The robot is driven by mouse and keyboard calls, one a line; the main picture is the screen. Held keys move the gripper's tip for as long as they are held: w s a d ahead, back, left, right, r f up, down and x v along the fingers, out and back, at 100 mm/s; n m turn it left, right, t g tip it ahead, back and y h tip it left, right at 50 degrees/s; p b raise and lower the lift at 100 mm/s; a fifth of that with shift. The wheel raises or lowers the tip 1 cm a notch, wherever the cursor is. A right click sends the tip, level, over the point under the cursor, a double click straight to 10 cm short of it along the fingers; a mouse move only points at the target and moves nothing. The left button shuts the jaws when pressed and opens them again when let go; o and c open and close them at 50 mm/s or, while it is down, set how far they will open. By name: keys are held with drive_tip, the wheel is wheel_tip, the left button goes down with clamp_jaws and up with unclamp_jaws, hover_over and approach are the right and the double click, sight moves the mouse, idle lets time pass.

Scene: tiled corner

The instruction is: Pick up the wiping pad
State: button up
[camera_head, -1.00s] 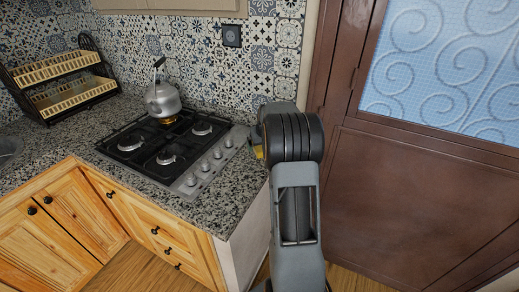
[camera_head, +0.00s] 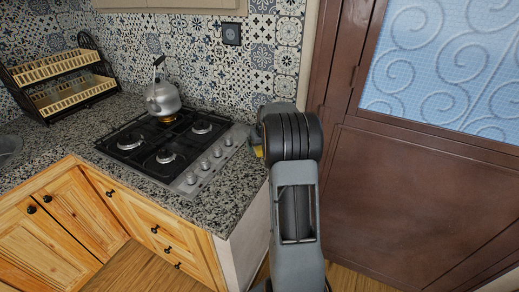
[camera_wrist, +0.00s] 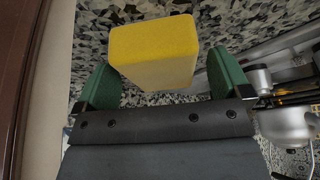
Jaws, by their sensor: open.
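The wiping pad (camera_wrist: 155,50) is a yellow block, seen in the wrist view over the speckled granite counter. My gripper (camera_wrist: 162,82) is open, with one green finger on each side of the pad. The pad's near part lies between the fingers in the picture, with a gap on both sides. I cannot tell how deep it sits between them. In the head view my arm hides the gripper, and only a small yellow patch (camera_head: 258,151) shows at the arm's left edge by the counter.
A gas stove (camera_head: 170,147) with a metal kettle (camera_head: 162,98) stands left of my arm. A two-tier rack (camera_head: 72,84) stands at the back left. A brown door (camera_head: 420,190) is close on the right. The granite counter (camera_head: 222,205) is bare at its front corner.

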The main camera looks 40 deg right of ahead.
drive_tip(key=c, duration=1.1)
drive_tip(key=shift+o, duration=0.2)
drive_tip(key=shift+r, duration=0.1)
drive_tip(key=shift+r+p, duration=0.3)
drive_tip(key=shift+r, duration=0.2)
wheel_tip(320, 180, up, 3)
drive_tip(key=shift+f, duration=0.15)
drive_tip(key=s+a+r+b, duration=0.2)
drive_tip(key=s+a+r, duration=0.4)
drive_tip(key=s+r, duration=0.3)
drive_tip(key=s, duration=0.3)
drive_tip(key=shift+s+a+r, duration=0.2)
drive_tip(key=shift+a+r, duration=0.15)
